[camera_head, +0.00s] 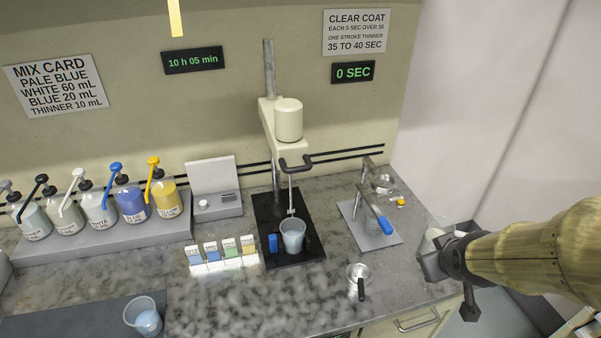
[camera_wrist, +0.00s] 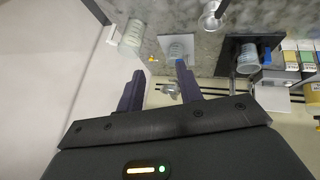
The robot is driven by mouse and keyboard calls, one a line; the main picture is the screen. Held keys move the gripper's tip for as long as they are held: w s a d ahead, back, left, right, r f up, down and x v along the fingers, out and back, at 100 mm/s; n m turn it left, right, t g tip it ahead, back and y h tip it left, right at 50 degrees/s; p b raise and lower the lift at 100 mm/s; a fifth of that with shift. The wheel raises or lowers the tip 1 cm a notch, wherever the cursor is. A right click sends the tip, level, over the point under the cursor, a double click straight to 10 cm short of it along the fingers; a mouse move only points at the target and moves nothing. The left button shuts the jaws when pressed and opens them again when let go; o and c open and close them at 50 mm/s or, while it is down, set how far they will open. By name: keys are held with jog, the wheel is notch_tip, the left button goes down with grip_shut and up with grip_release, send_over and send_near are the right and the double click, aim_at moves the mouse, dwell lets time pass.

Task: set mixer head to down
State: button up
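The mixer has a cream head (camera_head: 288,120) on a grey column (camera_head: 269,68), with a dark bent handle (camera_head: 296,163) at its front. A thin stirrer shaft (camera_head: 291,190) hangs from the head, its paddle near the rim of a cup (camera_head: 293,235) of pale blue liquid; I cannot tell whether it enters the cup. The cup stands on the black mixer base (camera_head: 268,208), which also shows in the wrist view (camera_wrist: 230,52). My gripper (camera_head: 432,262) is at the right, well away from the mixer. Its fingers (camera_wrist: 158,82) are apart and empty in the wrist view.
A clear cup (camera_wrist: 133,35) is near my gripper. A stand with a blue-handled lever (camera_head: 380,222) lies between my gripper and the mixer. A small metal cup (camera_head: 358,280) is in front. Pump bottles (camera_head: 132,202) and colour samples (camera_head: 222,252) are left.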

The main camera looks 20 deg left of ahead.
aim_at(303, 170)
jog(key=w+a+r+n+t+y+b, duration=0.2)
jog(key=w+a+r+n+t+y, duration=0.15)
jog(key=w+a+n, duration=0.2)
jog(key=s+a+r+n+g+y+b, duration=0.1)
jog(key=s+a+r+n+y, duration=0.1)
jog(key=a+r+n+y, duration=0.2)
jog(key=s+a+r+n+g+y+b, duration=0.1)
jog(key=s+a+r+n+y, duration=0.1)
jog(key=a+n+y, duration=0.3)
jog(key=a+r+n, duration=0.1)
jog(key=a+n, duration=0.3)
jog(key=n, duration=0.3)
jog(key=shift+r, duration=0.35)
jog(key=shift+a, duration=0.1)
jog(key=p+x, duration=0.3)
jog(key=x, duration=1.4)
jog(key=shift+w+a, duration=0.1)
jog(key=shift+w, duration=0.15)
grip_shut()
